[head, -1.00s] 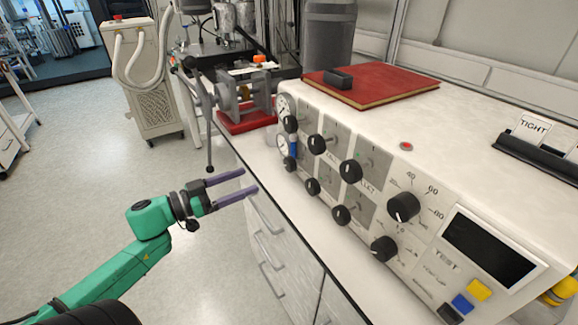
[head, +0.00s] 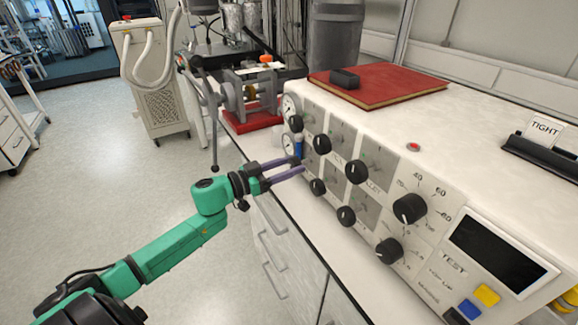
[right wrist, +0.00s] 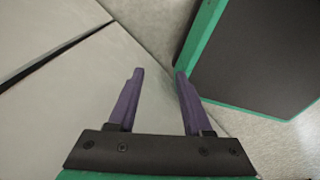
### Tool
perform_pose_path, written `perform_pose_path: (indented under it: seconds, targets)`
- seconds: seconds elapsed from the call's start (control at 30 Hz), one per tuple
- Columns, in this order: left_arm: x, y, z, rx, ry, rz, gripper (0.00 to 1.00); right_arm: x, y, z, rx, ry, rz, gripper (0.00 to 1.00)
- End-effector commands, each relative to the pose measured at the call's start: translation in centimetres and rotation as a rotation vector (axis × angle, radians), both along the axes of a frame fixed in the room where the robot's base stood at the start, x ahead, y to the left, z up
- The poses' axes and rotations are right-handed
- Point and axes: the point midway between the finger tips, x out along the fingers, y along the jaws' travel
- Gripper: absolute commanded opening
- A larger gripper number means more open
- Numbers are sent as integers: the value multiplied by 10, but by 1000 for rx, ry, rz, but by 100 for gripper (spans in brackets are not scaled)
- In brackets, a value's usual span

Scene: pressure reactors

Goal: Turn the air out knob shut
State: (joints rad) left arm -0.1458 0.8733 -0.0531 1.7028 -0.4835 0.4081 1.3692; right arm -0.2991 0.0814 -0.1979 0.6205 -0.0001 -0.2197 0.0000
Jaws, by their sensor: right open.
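A white control panel (head: 405,265) carries several round black knobs in two rows. An upper-row knob (head: 322,144) and a lower-row knob (head: 318,187) are at its left part. Their labels are too small to read, so I cannot tell which is the air out knob. My left gripper (head: 301,165), with purple fingers, is open and empty. Its tips are in front of the panel's left end, near the lower-left knob and a blue fitting (head: 298,146); contact cannot be told. My right gripper (right wrist: 158,71) is open and empty in the right wrist view.
A red book (head: 385,84) with a black block (head: 345,78) lies on top of the panel housing. A red-based metal device (head: 250,117) stands left of the panel. The grey drawers (head: 290,245) are below the bench edge. Open floor (head: 110,190) lies to the left.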

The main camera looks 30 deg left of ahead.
Motion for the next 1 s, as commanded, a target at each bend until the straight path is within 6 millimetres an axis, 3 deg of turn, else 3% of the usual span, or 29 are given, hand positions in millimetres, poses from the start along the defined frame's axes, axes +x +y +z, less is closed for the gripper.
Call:
perform_pose_path:
  seconds: [0.03, 0.1, 0.57, 1.0]
  targets:
    - [0, 0, 0, 0, 0, 1, 23, 0, 0, 0, 0, 0, 0, 50]
    - [0, 0, 0, 0, 0, 1, 0, 0, 0, 0, 0, 0, 0, 50]
    - [0, 0, 1, 79, -47, 1, 0, -1, 1, 3, 2, 1, 2, 50]
    - [-1, -1, 0, 391, -230, 0, 0, -1, 3, 9, 3, 2, 2, 50]
